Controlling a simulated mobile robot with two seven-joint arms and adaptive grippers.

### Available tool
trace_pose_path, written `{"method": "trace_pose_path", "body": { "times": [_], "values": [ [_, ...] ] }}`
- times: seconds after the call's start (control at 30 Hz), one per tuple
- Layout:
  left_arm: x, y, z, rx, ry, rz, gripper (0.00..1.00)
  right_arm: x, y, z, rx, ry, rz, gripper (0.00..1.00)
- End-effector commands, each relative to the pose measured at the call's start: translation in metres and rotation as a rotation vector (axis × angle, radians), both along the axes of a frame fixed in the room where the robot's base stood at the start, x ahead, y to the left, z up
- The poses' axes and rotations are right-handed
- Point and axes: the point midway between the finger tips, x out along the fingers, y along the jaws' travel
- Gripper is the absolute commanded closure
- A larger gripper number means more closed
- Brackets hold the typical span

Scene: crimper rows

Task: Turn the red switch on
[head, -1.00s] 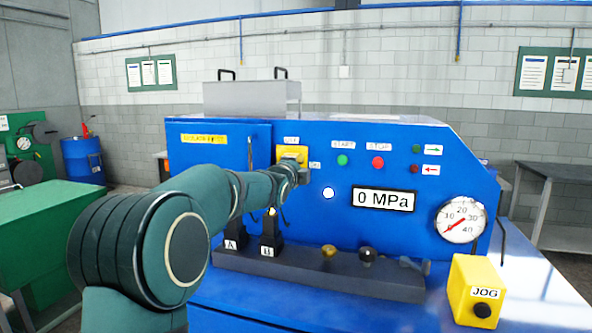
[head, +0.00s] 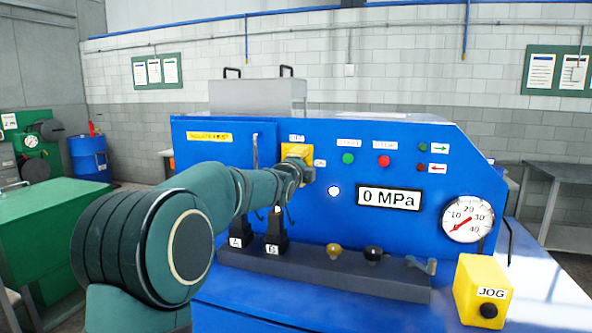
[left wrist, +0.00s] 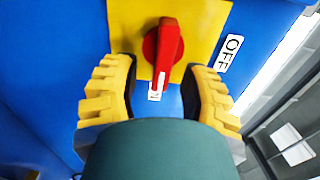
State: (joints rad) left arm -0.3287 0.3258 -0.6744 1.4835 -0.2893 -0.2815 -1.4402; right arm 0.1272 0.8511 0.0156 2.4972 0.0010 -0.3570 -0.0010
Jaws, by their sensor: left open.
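The red switch (left wrist: 163,48) is a rotary handle on a yellow plate (left wrist: 205,22) in the left wrist view. Its long handle runs nearly along the picture's vertical, tilted slightly. An OFF label (left wrist: 230,53) is to the right of the plate; a small white label by the handle's lower end is partly hidden. My left gripper (left wrist: 163,70) is open, its yellow fingers on either side of the handle with gaps visible. In the head view the yellow plate (head: 296,150) shows on the blue panel, and my left arm hides the handle. My right gripper is not in view.
The blue machine (head: 350,225) carries a green button (head: 348,158), a red button (head: 384,161), a 0 MPa display (head: 389,198) and a gauge (head: 467,219). Below is a dark bar (head: 330,275) with knobs. A yellow JOG box (head: 483,285) stands at front right.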

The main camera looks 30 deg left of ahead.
Motion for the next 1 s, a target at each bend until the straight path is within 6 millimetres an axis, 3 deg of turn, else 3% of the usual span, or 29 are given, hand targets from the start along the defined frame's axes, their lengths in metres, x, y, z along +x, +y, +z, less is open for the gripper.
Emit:
{"method": "trace_pose_path", "body": {
  "times": [0.7, 1.0],
  "values": [
    [-0.090, -0.022, 0.001, -0.008, -0.005, -0.003, 0.56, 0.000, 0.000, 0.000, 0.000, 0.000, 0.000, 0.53],
    [-0.110, -0.026, 0.001, -0.003, -0.004, 0.000, 0.56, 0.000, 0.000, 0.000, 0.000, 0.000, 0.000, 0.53]
  ]
}}
